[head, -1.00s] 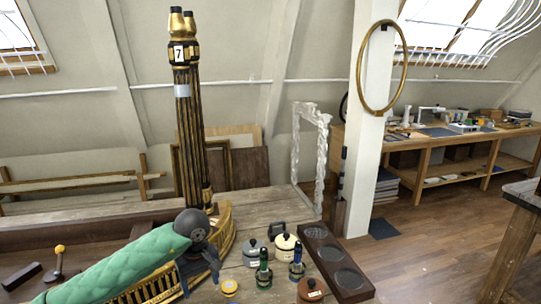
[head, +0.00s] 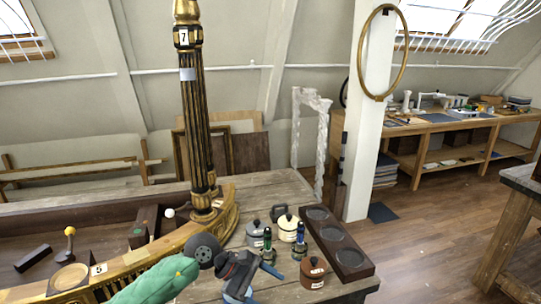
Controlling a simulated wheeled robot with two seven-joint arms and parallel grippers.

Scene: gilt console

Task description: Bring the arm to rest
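My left arm, in a green padded sleeve, comes in low at the bottom of the head view. Its dark gripper (head: 238,280) is over the front of the wooden table (head: 265,188), left of the small pots. Its fingers point down toward the bottom edge, and I cannot make out whether they are apart or hold anything. The gilt console (head: 130,262) with its black and gold column (head: 197,125) stands just behind and left of the arm. My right gripper is not in view.
Right of the gripper stand a grey pot (head: 255,233), a cream pot (head: 290,228), a brown pot (head: 313,272) and two small bottles, one green (head: 268,247), one blue (head: 299,243). A dark tray (head: 338,250) with round recesses lies beyond.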

